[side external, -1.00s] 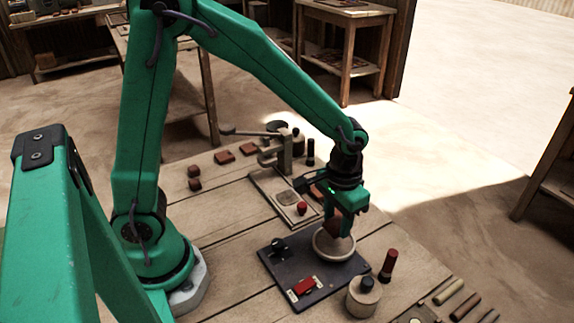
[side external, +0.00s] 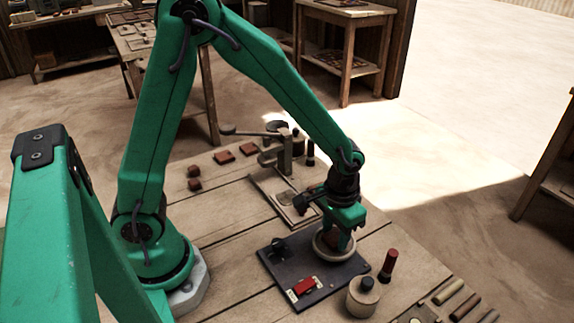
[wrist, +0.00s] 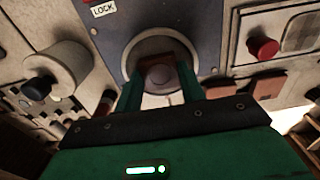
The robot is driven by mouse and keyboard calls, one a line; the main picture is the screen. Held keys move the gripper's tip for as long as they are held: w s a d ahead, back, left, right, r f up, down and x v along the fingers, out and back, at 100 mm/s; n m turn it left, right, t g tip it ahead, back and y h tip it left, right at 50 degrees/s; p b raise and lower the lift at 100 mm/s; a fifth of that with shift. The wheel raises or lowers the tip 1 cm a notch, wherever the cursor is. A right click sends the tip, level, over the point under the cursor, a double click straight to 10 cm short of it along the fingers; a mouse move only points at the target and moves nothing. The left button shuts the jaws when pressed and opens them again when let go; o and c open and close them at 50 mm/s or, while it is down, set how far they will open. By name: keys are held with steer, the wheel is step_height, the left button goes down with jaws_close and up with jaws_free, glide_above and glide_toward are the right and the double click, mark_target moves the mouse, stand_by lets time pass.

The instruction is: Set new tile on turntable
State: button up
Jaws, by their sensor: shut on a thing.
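The turntable (side external: 322,250) is a pale round disc with a raised rim on a dark base plate (side external: 285,262); it also shows in the wrist view (wrist: 136,56). My gripper (side external: 338,248) is directly over it, pointing down, with its fingertips close to the disc. It is shut on a reddish-brown tile (wrist: 158,75), which shows between the green fingers in the wrist view. In the side view the fingers partly hide the tile (side external: 331,240). I cannot tell whether the tile touches the disc.
A pale round jar (side external: 362,298) and a red-topped bottle (side external: 388,265) stand close on the right. A press (side external: 282,155) stands behind. Bare planks lie left.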

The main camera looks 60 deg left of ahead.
mark_target(331, 236)
steer(key=o, duration=1)
steer(key=shift+c, duration=0.2)
step_height(331, 236, up, 12)
steer(key=shift+r, duration=0.15)
stand_by(0.4)
steer(key=s+a+r+t, duration=0.5)
steer(key=s+a+r, duration=0.3)
steer(key=s+a, duration=0.3)
steer(key=shift+s+t, duration=0.3)
steer(key=shift+s, duration=0.5)
